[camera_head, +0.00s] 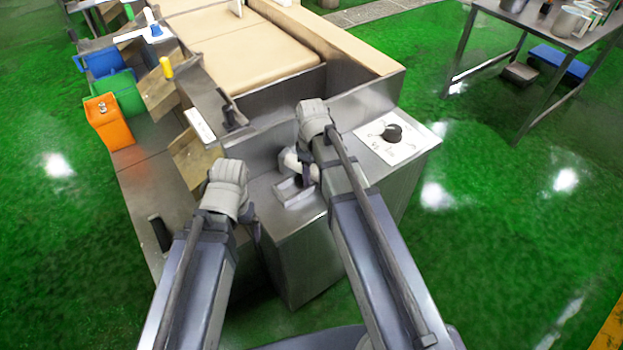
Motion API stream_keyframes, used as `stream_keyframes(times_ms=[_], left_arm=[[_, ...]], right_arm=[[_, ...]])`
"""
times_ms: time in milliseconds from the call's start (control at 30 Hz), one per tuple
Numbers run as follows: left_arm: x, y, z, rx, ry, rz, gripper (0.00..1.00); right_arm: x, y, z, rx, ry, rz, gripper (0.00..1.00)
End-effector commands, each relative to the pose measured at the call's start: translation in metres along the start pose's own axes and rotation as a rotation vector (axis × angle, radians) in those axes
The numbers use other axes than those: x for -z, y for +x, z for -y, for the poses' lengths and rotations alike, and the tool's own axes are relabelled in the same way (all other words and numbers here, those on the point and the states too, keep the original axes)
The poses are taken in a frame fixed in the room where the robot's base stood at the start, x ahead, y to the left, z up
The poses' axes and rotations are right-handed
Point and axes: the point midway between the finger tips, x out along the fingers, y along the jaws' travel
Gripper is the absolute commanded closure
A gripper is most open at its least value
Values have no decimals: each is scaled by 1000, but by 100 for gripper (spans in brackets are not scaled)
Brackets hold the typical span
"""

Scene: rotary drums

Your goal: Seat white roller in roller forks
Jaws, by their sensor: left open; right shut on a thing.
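My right gripper (312,168) is over the steel top of the near machine end, mostly hidden behind its own wrist and arm. A small white piece (289,158) shows just left of it. This looks like the white roller, held in the jaws, but its full shape is hidden. A small metal bracket (294,191), probably the roller forks, stands on the steel top just below the white piece. I cannot tell whether they touch. My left gripper (252,226) is open, beside the left edge of the steel top; its fingers are partly hidden by its wrist.
A white dial plate with a black knob (392,132) lies right of my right arm. A tan conveyor belt (245,50) runs behind. Orange (108,122), green (119,91) and blue (103,61) bins stand at the left. A steel table (540,25) is at the upper right. Green floor surrounds the machine.

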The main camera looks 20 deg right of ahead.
Motion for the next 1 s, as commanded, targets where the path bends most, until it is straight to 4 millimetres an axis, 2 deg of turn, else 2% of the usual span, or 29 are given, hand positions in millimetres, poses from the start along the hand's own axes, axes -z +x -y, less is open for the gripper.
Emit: stream_keyframes(times_ms=[367,400,467,767,1000], left_arm=[[0,4,0,0,0,0,0],[0,2,0,0,0,0,0],[0,2,0,0,0,0,0],[0,1,0,0,0,0,0],[-1,-11,1,0,0,0,0]], right_arm=[[0,4,0,0,0,0,100],[0,2,0,0,0,0,48],[0,2,0,0,0,0,42],[0,1,0,0,0,0,40],[0,-11,0,0,0,0,40]])
